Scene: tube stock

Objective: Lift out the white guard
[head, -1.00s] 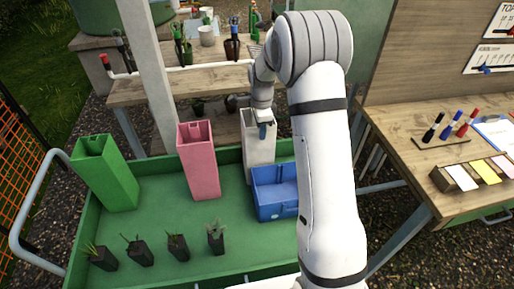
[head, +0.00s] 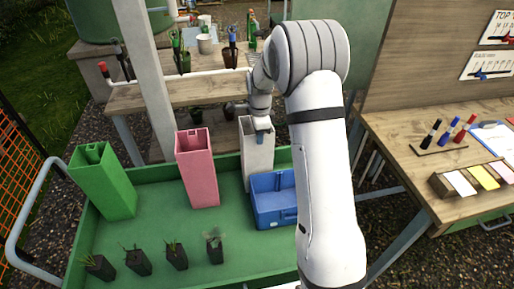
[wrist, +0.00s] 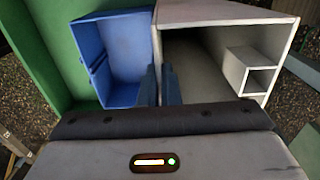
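The white guard (head: 257,163) is a tall, open-topped white box standing upright at the back of the green cart tray, just behind the blue crate. My gripper (head: 262,138) is at its top rim, pointing down. In the wrist view the white guard (wrist: 213,70) opens on the right, with a small square channel inside. My dark fingers (wrist: 160,86) sit close together on either side of the guard's thin wall and look shut on it. The fingertips' ends are hard to see.
The blue crate (head: 272,211) stands right beside the guard. A pink guard (head: 198,170) and a green guard (head: 105,183) stand to the left in the tray (head: 150,215). Several potted seedlings line the front. A wooden bench (head: 440,165) is at the right.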

